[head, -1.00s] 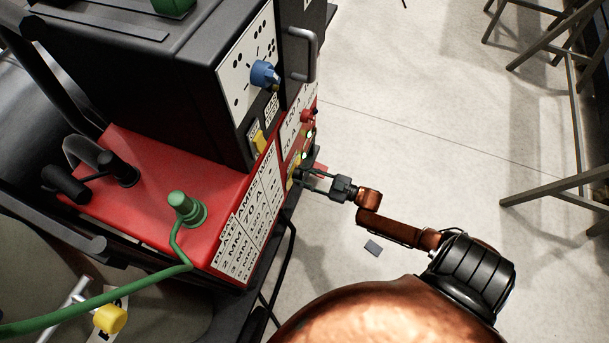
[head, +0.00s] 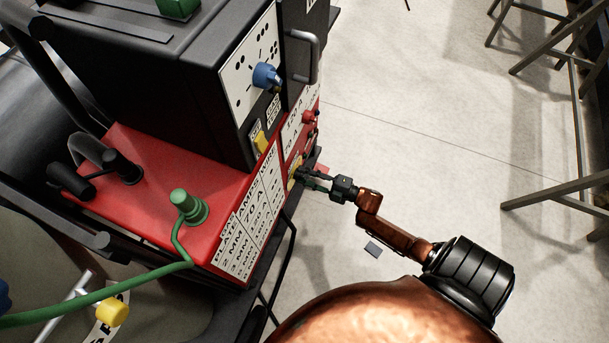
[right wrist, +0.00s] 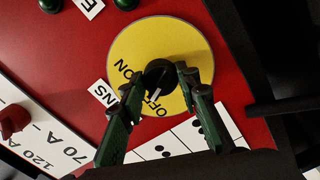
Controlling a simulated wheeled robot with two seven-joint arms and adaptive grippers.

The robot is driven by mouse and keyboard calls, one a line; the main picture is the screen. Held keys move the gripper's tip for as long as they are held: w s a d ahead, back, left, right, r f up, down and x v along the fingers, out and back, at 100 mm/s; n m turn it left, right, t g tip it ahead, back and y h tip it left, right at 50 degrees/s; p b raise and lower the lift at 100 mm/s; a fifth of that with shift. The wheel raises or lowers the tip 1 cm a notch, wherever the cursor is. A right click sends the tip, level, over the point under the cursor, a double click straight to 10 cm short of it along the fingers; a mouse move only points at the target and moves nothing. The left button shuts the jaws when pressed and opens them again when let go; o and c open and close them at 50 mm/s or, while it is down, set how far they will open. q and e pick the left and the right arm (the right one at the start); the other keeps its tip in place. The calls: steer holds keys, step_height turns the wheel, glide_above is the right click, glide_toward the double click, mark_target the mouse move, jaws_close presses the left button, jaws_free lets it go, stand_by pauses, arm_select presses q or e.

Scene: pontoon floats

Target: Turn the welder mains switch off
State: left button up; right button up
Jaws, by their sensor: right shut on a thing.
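The welder mains switch is a black knob (right wrist: 158,75) at the centre of a yellow disc (right wrist: 188,40) marked ON and OFF on the red front panel. A white mark shows below the knob, close to the OFF lettering. A sliver of the yellow disc shows in the head view (head: 291,184). My right gripper (right wrist: 160,80) is shut on the knob, one finger on each side of it. In the head view my right gripper (head: 312,180) reaches the panel from the right. My left gripper is not in view.
Dark green lamps (right wrist: 126,4) sit above the disc, and a red knob (right wrist: 14,120) is to its left. A blue dial (head: 265,76) and a handle (head: 302,58) are higher on the welder. Open floor lies right of the machine, with metal stands (head: 560,190) beyond.

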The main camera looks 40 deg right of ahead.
steer(key=shift+d+f+n, duration=0.1)
steer(key=shift+n, duration=0.7)
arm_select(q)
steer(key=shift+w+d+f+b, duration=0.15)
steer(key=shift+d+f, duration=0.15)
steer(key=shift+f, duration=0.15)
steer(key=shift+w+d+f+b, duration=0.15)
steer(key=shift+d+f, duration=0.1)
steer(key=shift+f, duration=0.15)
arm_select(e)
steer(key=shift+n, duration=1.5)
